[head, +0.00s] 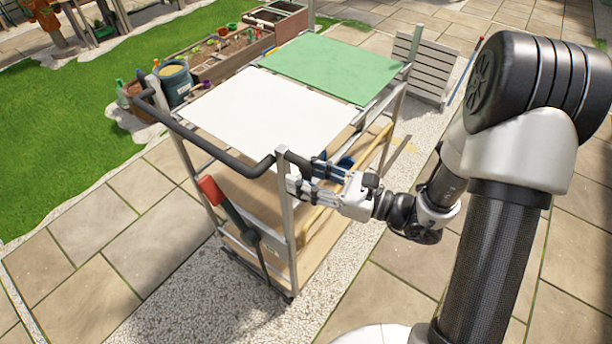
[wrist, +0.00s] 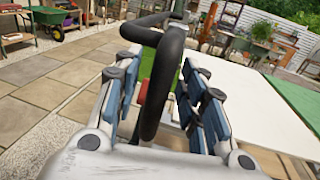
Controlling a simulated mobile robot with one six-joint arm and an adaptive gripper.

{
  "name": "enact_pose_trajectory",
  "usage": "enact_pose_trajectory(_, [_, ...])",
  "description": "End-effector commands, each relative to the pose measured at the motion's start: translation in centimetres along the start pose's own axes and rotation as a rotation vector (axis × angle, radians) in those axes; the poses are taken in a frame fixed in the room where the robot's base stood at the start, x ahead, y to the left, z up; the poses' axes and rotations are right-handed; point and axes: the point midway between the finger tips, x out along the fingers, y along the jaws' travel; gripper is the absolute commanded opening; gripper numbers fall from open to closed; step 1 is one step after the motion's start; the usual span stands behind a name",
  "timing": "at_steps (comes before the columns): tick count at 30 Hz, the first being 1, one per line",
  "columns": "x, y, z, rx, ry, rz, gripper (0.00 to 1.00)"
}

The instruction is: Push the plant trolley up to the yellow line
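The plant trolley (head: 290,222) stands upright on a gravel strip, with a white top panel (head: 245,105), a green top panel (head: 335,62) and wooden shelves below. Its black push handle (head: 205,145) runs along the near end. My gripper (head: 308,180) is at the handle's right end, beside the corner post. In the wrist view the black handle bar (wrist: 165,80) passes between the blue-padded fingers, with narrow gaps on both sides, so the gripper looks open around it. A small yellow patch (head: 402,141) shows on the ground past the trolley's right side; I cannot tell if it is the yellow line.
A red-ended dark tool (head: 228,208) hangs at the trolley's near end. Planter boxes (head: 225,55) and pots (head: 175,80) stand close along its left side. A slatted grey panel (head: 424,66) stands beyond it at right. Paving (head: 110,235) is clear on the near left.

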Motion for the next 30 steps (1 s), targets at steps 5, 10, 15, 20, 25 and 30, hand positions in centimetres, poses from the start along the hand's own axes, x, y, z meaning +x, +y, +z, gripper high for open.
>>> enact_pose_trajectory(5, [-0.03,-0.01,0.00,0.000,0.000,0.000,0.33])
enact_pose_trajectory(10, [-0.04,-0.01,0.00,0.000,0.000,0.000,0.22])
enact_pose_trajectory(15, [-0.04,-0.01,-0.01,0.000,0.000,0.000,0.11])
enact_pose_trajectory(20, [-0.05,-0.01,-0.01,0.000,0.000,0.000,0.00])
enact_pose_trajectory(25, [-0.05,0.00,-0.02,0.000,0.000,0.000,0.00])
enact_pose_trajectory(30, [-0.05,0.00,-0.02,0.000,0.000,0.000,0.00])
